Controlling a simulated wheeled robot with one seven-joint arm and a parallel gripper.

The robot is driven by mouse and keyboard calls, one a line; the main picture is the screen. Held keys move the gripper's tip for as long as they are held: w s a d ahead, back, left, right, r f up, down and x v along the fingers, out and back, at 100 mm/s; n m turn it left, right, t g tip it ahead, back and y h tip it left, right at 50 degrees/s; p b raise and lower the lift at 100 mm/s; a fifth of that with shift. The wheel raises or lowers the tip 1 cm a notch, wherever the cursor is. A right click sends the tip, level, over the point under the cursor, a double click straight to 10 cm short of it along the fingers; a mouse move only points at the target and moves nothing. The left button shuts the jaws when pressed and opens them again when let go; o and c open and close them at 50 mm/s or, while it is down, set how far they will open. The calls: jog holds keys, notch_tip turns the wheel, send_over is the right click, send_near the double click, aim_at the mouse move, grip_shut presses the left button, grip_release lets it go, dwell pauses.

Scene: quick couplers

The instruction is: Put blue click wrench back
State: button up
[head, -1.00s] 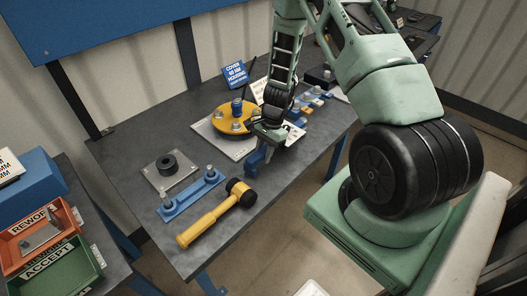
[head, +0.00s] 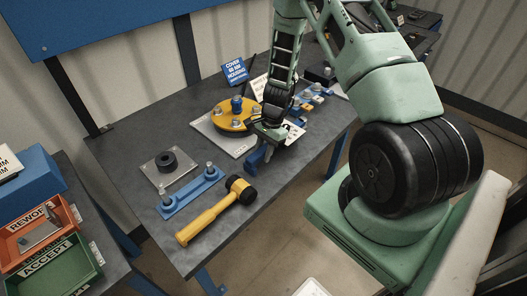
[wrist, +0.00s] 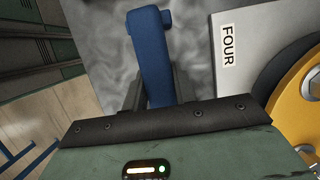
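The blue click wrench (head: 256,158) is at my gripper (head: 266,134), over the front edge area of the dark workbench. In the wrist view the blue wrench (wrist: 151,60) runs up from between the two dark fingers of my gripper (wrist: 156,92), which sit close against both its sides. My gripper looks shut on it. The far end of the wrench bends into a short knob; the near part is hidden behind the gripper body. Whether the wrench touches the bench is hard to tell.
A yellow round cover (head: 233,116) with bolts and a blue knob sits on a grey plate, left of my gripper. A blue bar with posts (head: 190,194), a yellow mallet (head: 213,213) and a plate with a black ring (head: 165,162) lie nearer. Small coloured blocks (head: 312,95) stand behind.

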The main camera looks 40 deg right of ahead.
jog(key=o, duration=0.5)
jog(key=b+v, duration=0.3)
jog(key=v, duration=1.4)
jog(key=shift+r, duration=0.2)
